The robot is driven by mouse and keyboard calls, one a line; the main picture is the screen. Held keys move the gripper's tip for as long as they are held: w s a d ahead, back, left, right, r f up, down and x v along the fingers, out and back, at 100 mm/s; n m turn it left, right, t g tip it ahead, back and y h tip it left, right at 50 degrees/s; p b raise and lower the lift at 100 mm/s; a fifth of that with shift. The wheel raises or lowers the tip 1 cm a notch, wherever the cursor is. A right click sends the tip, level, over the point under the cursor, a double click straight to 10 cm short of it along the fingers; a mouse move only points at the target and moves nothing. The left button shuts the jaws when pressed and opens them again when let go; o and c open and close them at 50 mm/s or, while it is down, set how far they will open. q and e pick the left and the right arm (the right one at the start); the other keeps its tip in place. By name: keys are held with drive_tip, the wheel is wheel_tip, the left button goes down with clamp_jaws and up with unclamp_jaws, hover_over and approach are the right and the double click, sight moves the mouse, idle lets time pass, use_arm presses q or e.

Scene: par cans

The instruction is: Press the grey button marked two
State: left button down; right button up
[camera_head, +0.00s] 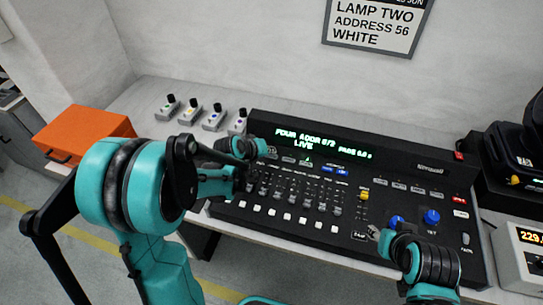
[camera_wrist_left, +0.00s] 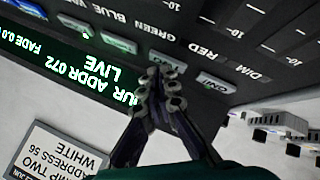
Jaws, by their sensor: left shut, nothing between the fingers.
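The grey button marked two (camera_wrist_left: 168,64) is in the row of buttons under the console's lit screen in the left wrist view. My left gripper (camera_wrist_left: 158,76) is shut and empty, with its fingertips right at this button's edge. I cannot tell whether they touch it. The button marked one (camera_wrist_left: 213,82) lies to the right in that view. In the head view my left arm reaches over the console's left part and hides some of this row. My right arm (camera_head: 425,265) is at the console's lower right, near the blue knobs; its fingers are not clear.
The black console (camera_head: 300,215) stands on a white bench, with faders and blue knobs. Several small switch boxes (camera_head: 213,119) stand behind its left end. An orange box (camera_head: 95,122) is at left. A wall sign (camera_head: 375,28) reads lamp two. A numeric-display unit (camera_head: 520,255) is at right.

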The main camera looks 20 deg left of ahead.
sight(270, 157)
use_arm(q)
drive_tip(key=shift+f, duration=0.2)
drive_tip(key=shift+r, duration=0.1)
drive_tip(key=shift+r+p, duration=0.5)
drive_tip(key=shift+r, duration=0.25)
wheel_tip(270, 157, up, 5)
drive_tip(key=p, duration=0.4)
idle(0.5)
idle(0.5)
